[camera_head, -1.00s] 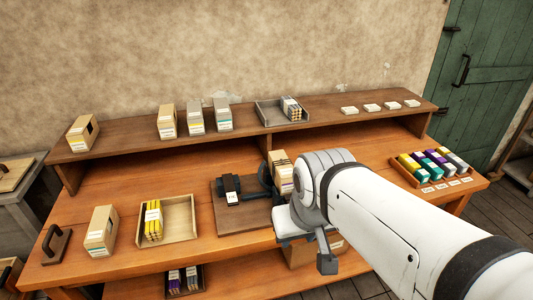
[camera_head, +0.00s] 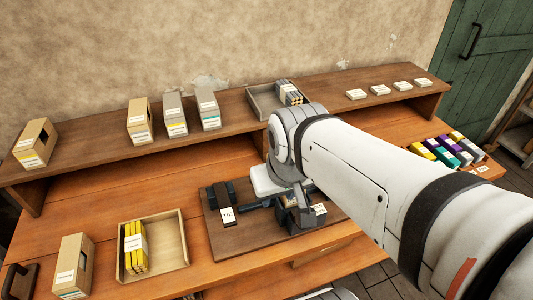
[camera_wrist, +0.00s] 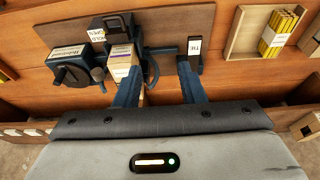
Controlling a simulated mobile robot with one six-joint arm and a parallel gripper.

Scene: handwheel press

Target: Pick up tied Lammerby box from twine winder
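The twine winder is a dark mechanism on a wooden board (camera_head: 215,236), with a block labelled TIE (camera_head: 228,215) at its left. In the wrist view its dark round knob (camera_wrist: 73,76) and TIE block (camera_wrist: 195,46) lie on either side of a cream Lammerby box (camera_wrist: 122,66) with a white label. My gripper (camera_wrist: 156,62) is over the winder. The left finger overlaps the box's lower right edge; contact cannot be told.
A wooden tray with yellow pencils (camera_head: 184,244) and an upright cardboard box (camera_head: 72,268) stand left of the winder. Coloured packs (camera_head: 465,147) lie at the right. Bare bench shows behind the winder.

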